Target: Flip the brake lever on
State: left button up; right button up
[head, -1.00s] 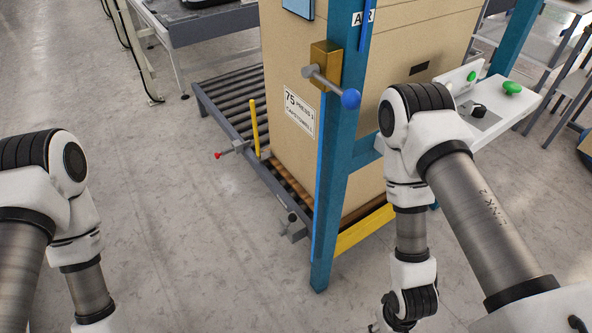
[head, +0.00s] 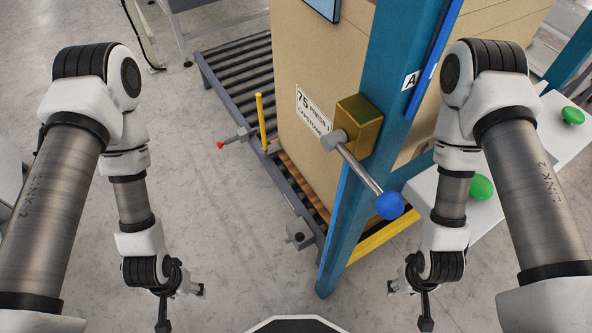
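A lever with a grey rod (head: 357,165) and a blue ball knob (head: 389,205) sticks out of a brass-coloured box (head: 359,123) on a blue post. The rod slopes down to the right. Lower left, a short lever with a red tip (head: 221,145) and an upright yellow bar (head: 260,122) are at the roller conveyor's edge. I cannot tell from labels which is the brake lever. My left gripper (head: 181,308) is open and empty, low on the left. My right gripper (head: 409,306) is open and empty, below the blue knob and apart from it.
The blue post (head: 350,225) stands before a large tan carton (head: 300,62) on the roller conveyor (head: 228,72). A yellow rail (head: 385,238) runs low behind the post. A white panel with green buttons (head: 481,187) is at right, partly behind my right arm.

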aim_at(300, 237)
jog(key=k+l, duration=0.1)
jog(key=k, duration=0.35)
jog(key=k+l, duration=0.25)
jog(key=l, duration=0.15)
jog(key=k+l+z, duration=0.15)
jog(key=l, duration=0.25)
jog(key=k, duration=0.1)
